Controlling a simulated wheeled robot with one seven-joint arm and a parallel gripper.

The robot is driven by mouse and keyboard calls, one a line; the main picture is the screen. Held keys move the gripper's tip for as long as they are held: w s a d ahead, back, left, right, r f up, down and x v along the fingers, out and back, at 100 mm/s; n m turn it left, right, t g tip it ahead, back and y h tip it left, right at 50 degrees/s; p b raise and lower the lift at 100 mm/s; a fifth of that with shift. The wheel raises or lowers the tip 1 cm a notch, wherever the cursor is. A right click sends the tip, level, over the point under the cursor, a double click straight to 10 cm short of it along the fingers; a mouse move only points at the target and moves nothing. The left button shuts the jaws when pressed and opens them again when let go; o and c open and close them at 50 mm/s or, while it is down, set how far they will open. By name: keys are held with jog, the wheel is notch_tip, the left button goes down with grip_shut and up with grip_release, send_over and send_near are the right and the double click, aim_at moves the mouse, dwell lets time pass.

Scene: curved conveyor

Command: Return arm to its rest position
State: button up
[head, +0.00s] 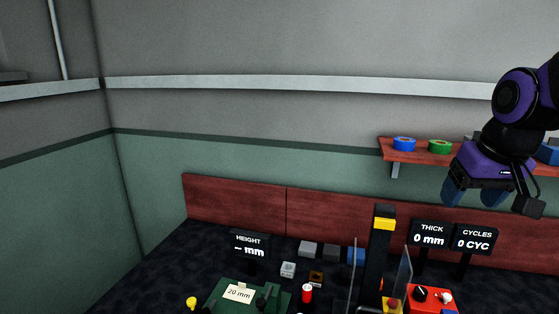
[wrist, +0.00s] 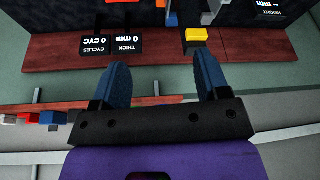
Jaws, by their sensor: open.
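My gripper (head: 474,197) is at the upper right of the head view, on my purple and black arm. Its two blue fingers point down and stand apart with nothing between them. In the wrist view the open fingers (wrist: 160,85) reach up toward the red-brown back panel (wrist: 155,52). No object touches the gripper in either view.
A shelf (head: 405,156) with blue and green rings is behind the gripper. Below are the THICK sign (head: 432,234), the CYCLES sign (head: 476,238), a black post with a yellow block (head: 384,223), a red box (head: 430,298) and small blocks. The upper left is free.

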jog(key=s+a+r+t, duration=0.1)
jog(key=s+a+r, duration=0.1)
jog(key=s, duration=1)
jog(key=shift+s+n, duration=0.2)
jog(key=shift+n, duration=0.1)
jog(key=shift+r, duration=0.1)
dwell(1.0)
